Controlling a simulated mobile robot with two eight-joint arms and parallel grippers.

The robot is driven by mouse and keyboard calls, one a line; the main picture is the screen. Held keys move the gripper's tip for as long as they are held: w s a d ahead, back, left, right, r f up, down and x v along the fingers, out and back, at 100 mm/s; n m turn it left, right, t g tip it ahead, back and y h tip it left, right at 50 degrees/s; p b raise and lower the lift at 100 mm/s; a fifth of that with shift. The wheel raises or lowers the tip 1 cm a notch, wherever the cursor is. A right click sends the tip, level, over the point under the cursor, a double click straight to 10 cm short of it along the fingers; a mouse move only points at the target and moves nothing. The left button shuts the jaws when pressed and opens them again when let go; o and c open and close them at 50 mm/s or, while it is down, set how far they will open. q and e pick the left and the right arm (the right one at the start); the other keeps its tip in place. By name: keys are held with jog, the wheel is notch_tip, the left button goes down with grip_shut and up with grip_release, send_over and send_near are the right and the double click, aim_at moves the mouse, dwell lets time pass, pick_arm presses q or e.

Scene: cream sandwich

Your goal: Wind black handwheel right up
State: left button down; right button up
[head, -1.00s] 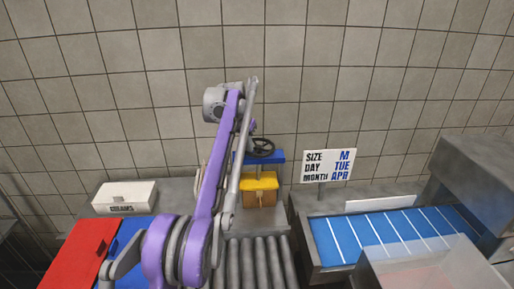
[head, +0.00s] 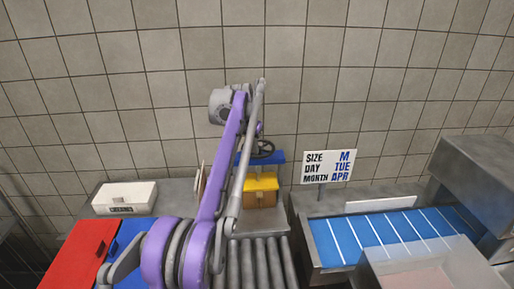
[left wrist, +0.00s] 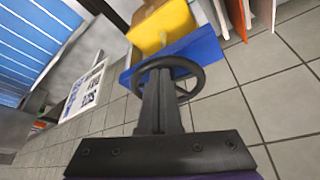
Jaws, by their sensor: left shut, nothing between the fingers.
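The black handwheel (head: 264,147) sits on top of the blue crossbar (head: 277,157) of a small press with a yellow part (head: 262,182) below. In the left wrist view the wheel's rim (left wrist: 201,75) shows above the blue bar (left wrist: 205,52). My left gripper (left wrist: 160,76) is shut and empty, its black fingers reaching over the wheel, with the tips overlapping the ring. I cannot tell whether they touch it. In the head view my left arm hides the left side of the press and most of this gripper. My right gripper is not in view.
A sign (head: 329,166) with size, day and month stands right of the press. A blue striped conveyor (head: 390,232) lies further right. Grey rollers (head: 262,262) run in front. A white box (head: 125,198) and a red board (head: 80,250) are at left. A tiled wall is behind.

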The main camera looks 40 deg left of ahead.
aim_at(268, 152)
pick_arm(q)
jog(key=shift+d, duration=0.15)
jog(key=shift+w+d, duration=0.6)
jog(key=shift+d, duration=0.2)
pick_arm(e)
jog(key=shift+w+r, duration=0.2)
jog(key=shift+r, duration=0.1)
pick_arm(q)
jog(key=shift+p, duration=0.3)
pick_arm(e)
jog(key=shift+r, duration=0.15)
pick_arm(q)
jog(key=shift+w+d+r, duration=0.1)
jog(key=shift+w+d, duration=0.25)
jog(key=shift+w, duration=0.15)
jog(key=shift+w+d+p, duration=0.2)
jog(key=shift+w+p, duration=0.15)
jog(key=shift+w, duration=0.1)
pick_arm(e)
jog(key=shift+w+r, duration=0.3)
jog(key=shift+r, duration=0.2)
pick_arm(q)
jog(key=shift+s, duration=0.1)
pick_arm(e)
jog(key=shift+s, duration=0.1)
